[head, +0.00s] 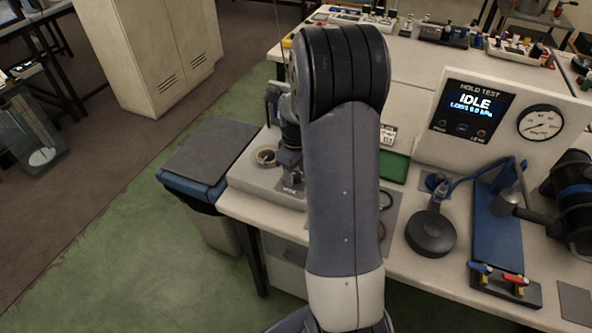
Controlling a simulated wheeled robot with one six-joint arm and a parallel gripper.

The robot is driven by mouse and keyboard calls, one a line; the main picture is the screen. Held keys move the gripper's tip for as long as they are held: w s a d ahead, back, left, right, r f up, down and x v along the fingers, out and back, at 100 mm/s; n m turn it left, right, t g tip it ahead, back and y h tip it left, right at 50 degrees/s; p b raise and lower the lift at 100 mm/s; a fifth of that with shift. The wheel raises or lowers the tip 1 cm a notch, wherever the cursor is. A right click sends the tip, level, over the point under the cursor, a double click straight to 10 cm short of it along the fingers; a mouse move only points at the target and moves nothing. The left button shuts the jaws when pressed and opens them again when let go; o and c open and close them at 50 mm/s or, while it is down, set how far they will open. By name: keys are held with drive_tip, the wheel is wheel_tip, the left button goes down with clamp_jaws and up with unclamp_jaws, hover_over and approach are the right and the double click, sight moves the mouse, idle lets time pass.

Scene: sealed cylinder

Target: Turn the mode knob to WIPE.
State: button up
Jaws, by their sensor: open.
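I cannot make out the mode knob or a WIPE mark in the head view. The test panel (428,152) stands on the bench at the right. A round dial gauge (540,122) is to the right of the screen. My own arm fills the middle of the view and hides part of the bench. I cannot make out my gripper; its fingers do not show clearly.
A round black part (430,234) and a blue fixture (497,225) with red and blue handles sit right. A bin (215,225) stands beside the bench; the green floor is clear.

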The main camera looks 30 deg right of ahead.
drive_tip(key=shift+c, duration=0.3)
drive_tip(key=c, duration=0.9)
drive_tip(key=shift+c, duration=0.2)
drive_tip(key=shift+m, duration=0.3)
drive_tip(key=m, duration=0.8)
drive_tip(key=shift+m+b, duration=0.4)
drive_tip(key=m, duration=0.4)
drive_tip(key=shift+m, duration=2.2)
